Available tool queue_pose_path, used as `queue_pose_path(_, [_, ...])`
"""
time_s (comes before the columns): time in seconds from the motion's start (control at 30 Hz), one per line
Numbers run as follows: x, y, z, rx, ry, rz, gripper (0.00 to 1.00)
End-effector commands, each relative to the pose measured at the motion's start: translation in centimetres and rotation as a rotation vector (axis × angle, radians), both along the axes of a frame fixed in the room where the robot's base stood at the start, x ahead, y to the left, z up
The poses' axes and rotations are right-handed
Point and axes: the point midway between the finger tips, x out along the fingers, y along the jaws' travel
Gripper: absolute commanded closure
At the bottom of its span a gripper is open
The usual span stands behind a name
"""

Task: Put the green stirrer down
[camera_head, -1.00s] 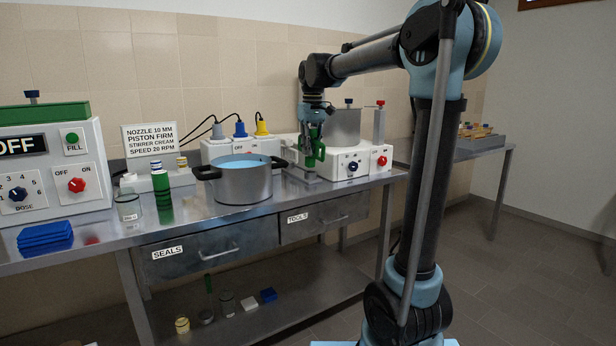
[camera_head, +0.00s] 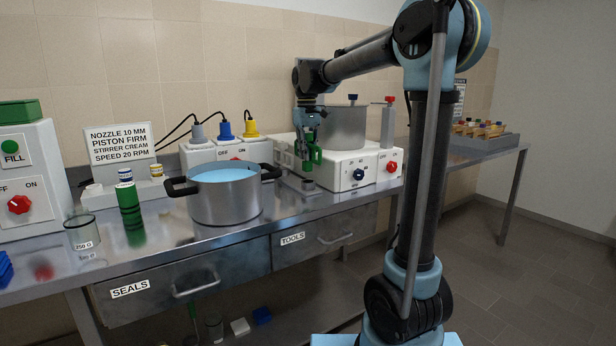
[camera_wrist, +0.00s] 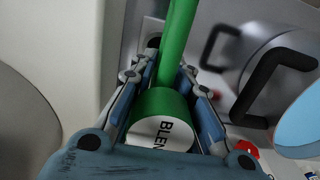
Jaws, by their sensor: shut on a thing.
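My gripper (camera_head: 308,146) hangs pointing down in front of the white mixer machine, at the right of the bench. It is shut on the green stirrer (camera_head: 308,164), whose lower part shows below the fingers. In the wrist view the gripper (camera_wrist: 165,108) has a finger on each side of the green stirrer (camera_wrist: 160,103). The stirrer has a thick green head with a white label reading "BLEN", partly cut off, and a thinner green shaft.
A steel pot (camera_head: 226,197) with blue liquid stands left of my gripper. The white machine (camera_head: 358,176) with a steel vessel (camera_head: 341,126) is close on the right. A green cylinder (camera_head: 129,198) and a glass beaker (camera_head: 82,230) stand further left. Bench front near the pot is clear.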

Motion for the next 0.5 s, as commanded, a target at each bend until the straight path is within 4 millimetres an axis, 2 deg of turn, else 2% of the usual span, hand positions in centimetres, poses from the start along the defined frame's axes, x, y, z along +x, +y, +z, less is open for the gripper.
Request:
queue_pose_path(0.1, [0.1, -0.3, -1.6, 0.0, 0.0, -0.004, 1.0])
queue_pose_path(0.37, [0.2, -0.6, -3.3, 0.0, 0.0, -0.008, 1.0])
queue_pose_path(0.5, [0.2, -0.6, -5.2, 0.0, 0.0, -0.009, 1.0])
